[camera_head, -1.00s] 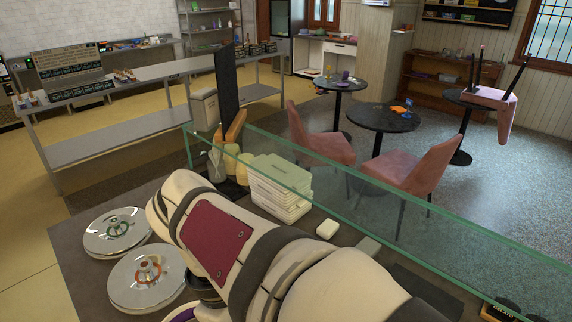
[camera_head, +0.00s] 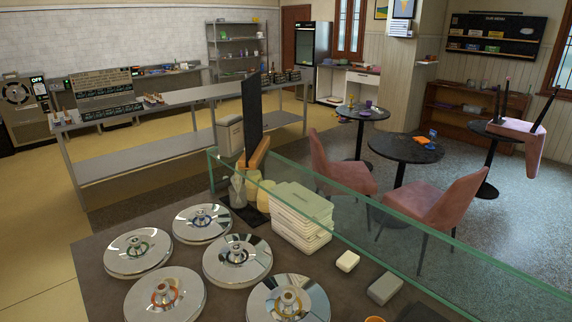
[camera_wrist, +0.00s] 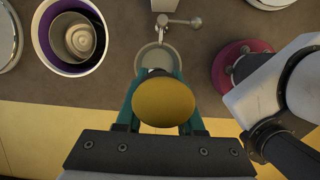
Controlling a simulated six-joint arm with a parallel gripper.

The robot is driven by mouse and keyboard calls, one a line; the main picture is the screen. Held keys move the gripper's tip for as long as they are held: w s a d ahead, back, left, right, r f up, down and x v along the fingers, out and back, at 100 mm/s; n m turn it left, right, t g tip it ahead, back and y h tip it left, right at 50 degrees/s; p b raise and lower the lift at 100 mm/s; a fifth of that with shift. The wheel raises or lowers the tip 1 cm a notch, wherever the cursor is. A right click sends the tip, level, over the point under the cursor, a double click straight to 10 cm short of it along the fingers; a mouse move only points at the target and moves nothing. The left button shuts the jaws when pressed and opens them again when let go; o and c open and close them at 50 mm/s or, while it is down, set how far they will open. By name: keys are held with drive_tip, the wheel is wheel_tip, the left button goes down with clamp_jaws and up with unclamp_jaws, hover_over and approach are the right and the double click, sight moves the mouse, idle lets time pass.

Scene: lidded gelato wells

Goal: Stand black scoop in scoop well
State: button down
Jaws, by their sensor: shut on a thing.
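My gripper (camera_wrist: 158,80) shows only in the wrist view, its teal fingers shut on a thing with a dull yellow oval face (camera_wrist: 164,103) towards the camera. A little dark material shows just past the oval; I take the held thing to be the black scoop, though most of it is hidden. The scoop well (camera_wrist: 170,55), a round metal-rimmed opening beside a small tap (camera_wrist: 182,21), lies just beyond the fingertips. The held thing overlaps its near side in the picture. I cannot tell whether its lower end is above or inside the well.
In the head view, several steel lids (camera_head: 238,261) cover the counter's front, with stacked white containers (camera_head: 300,217) behind and a glass guard (camera_head: 400,226) alongside.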

wheel_tip(320, 180, down, 15)
drive_tip(key=w+d+g+y, duration=0.1)
drive_tip(key=shift+d+g+y, duration=0.15)
drive_tip(key=shift+g+y, duration=0.25)
drive_tip(key=shift+w, duration=0.1)
drive_tip(key=shift+c, duration=2.2)
unclamp_jaws()
